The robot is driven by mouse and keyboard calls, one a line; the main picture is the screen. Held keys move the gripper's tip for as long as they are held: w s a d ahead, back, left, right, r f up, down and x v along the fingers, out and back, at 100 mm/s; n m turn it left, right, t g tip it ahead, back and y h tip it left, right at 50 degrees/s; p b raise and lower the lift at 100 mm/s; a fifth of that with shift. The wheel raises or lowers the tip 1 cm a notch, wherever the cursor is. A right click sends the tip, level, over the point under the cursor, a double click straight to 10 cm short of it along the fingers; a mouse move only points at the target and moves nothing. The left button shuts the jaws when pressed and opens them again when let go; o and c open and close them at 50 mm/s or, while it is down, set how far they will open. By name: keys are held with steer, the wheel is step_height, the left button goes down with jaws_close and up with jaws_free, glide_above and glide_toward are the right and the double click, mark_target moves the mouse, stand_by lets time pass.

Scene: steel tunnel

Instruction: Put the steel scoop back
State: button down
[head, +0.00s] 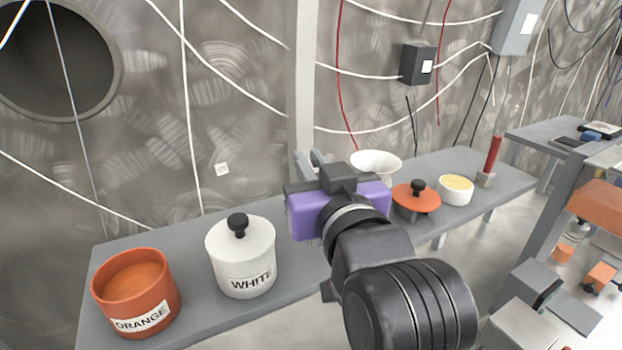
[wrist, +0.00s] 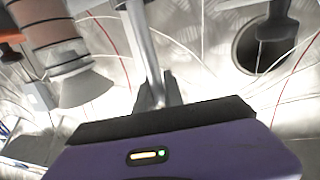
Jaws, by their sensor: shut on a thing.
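My gripper (head: 318,165), on its purple body, is over the shelf, above and behind the white pot's right side. It is shut on a steel bar, which I take as the steel scoop's handle (wrist: 143,45). In the wrist view the handle runs from between my fingers (wrist: 158,92) to the top edge of the picture. The scoop's bowl is not clearly visible. In the head view my wrist and gripper hide most of the scoop. A white bowl (head: 377,162) stands just behind and right of my gripper, partly hidden.
An orange tub (head: 134,312) and a lidded white pot (head: 241,265) stand on the grey shelf (head: 310,284), left of my arm. An orange lid (head: 416,202), a small bowl with yellow contents (head: 455,193) and a red upright cylinder (head: 492,157) stand to the right. Cables hang on the wall.

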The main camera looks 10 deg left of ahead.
steer(key=shift+f, duration=1.4)
steer(key=shift+f, duration=0.15)
steer(key=c, duration=1.5)
jaws_free()
steer(key=shift+o, duration=0.2)
steer(key=p+v, duration=0.6)
steer(key=v, duration=0.6)
steer(key=shift+r, duration=0.2)
